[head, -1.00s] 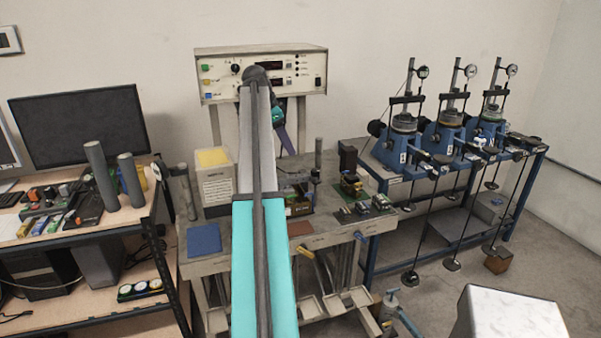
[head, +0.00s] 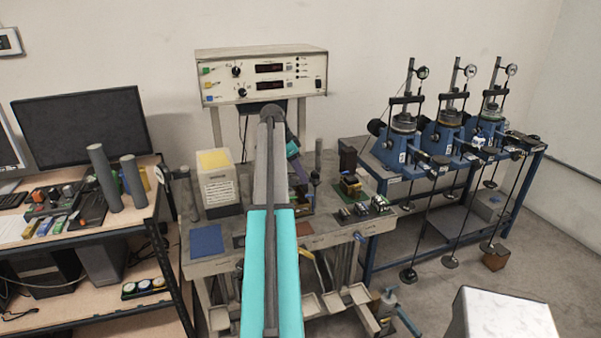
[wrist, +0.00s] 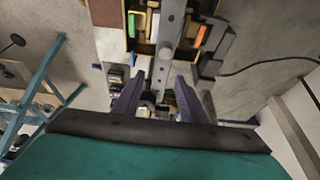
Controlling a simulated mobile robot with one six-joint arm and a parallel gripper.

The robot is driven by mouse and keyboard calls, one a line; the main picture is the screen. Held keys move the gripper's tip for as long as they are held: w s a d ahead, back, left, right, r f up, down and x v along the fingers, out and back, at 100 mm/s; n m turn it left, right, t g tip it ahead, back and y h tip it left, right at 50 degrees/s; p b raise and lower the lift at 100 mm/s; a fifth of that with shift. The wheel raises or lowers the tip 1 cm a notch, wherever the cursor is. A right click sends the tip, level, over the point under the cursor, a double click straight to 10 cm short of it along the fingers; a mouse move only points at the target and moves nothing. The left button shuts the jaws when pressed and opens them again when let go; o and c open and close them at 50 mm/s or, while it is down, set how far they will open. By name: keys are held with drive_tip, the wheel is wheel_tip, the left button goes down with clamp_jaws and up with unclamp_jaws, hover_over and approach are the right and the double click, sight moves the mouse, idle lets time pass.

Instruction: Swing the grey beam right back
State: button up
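The grey beam (wrist: 173,25) shows in the wrist view as a flat bar with round holes, running down from the top edge toward my gripper. My gripper (wrist: 158,97) has two purple fingers, spread apart, with the near end of the beam roughly between them. I cannot tell whether either finger touches it. In the head view one purple finger (head: 293,150) shows beside my arm, above the bench. My arm hides most of the gripper there, and I cannot make out the beam in that view.
A yellow-edged tray (wrist: 131,22) with small coloured parts lies around the beam. A white box (head: 218,190) stands left of my arm, and a control unit (head: 262,78) stands behind. Blue lever frames (head: 400,150) with hanging weights stand at right, and a monitor (head: 83,125) at left.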

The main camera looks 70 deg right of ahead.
drive_tip(key=shift+s+d+f, duration=0.1)
drive_tip(key=shift+s+f, duration=0.05)
drive_tip(key=shift+f, duration=0.3)
clamp_jaws()
drive_tip(key=shift+w, duration=0.25)
